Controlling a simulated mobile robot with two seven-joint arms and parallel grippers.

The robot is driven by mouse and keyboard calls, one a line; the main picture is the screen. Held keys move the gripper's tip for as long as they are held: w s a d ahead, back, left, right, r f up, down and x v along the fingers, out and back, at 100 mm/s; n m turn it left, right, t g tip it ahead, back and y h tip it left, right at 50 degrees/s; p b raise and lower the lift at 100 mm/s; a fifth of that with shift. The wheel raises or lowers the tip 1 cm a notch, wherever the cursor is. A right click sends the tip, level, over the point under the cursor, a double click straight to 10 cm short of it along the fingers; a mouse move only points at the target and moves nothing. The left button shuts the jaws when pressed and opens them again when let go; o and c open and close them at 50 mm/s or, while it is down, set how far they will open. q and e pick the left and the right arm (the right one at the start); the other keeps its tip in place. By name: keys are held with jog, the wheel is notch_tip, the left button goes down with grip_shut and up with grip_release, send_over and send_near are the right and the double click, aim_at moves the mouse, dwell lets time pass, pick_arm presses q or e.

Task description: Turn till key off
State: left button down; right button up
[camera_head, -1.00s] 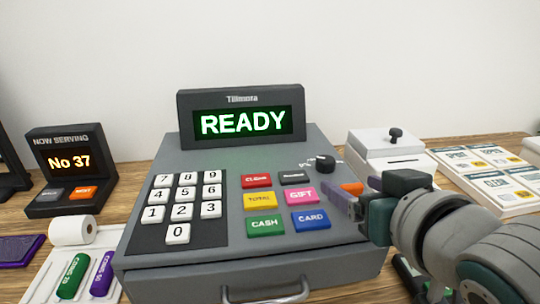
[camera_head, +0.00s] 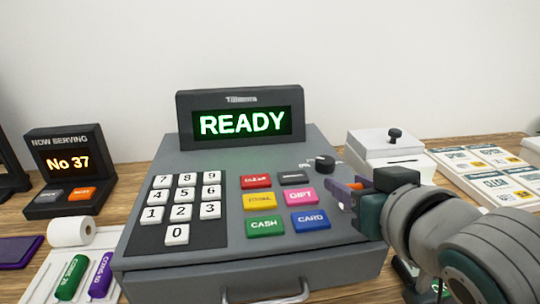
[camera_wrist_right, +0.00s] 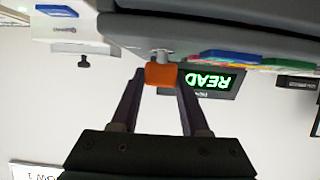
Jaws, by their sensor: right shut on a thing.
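The till (camera_head: 330,222) is a grey cash register with a lit display (camera_head: 242,123) reading READY. My right gripper (camera_head: 347,188) is at the till's right side, its dark purple fingers shut on the orange till key (camera_head: 356,186). In the right wrist view the orange key (camera_wrist_right: 160,74) sits between the two fingertips, with a pale metal stem running to the grey casing. The fingers partly hide the key in the head view, and I cannot read its turn position. My left gripper is not in view.
A black knob (camera_head: 325,163) stands on the till's top, close to my right fingers. A white box (camera_head: 385,150) with a black knob is behind right. Printed cards (camera_head: 485,175) lie at the right. A NOW SERVING unit (camera_head: 62,165) and paper roll (camera_head: 72,232) are at the left.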

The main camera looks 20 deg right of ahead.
grip_shut()
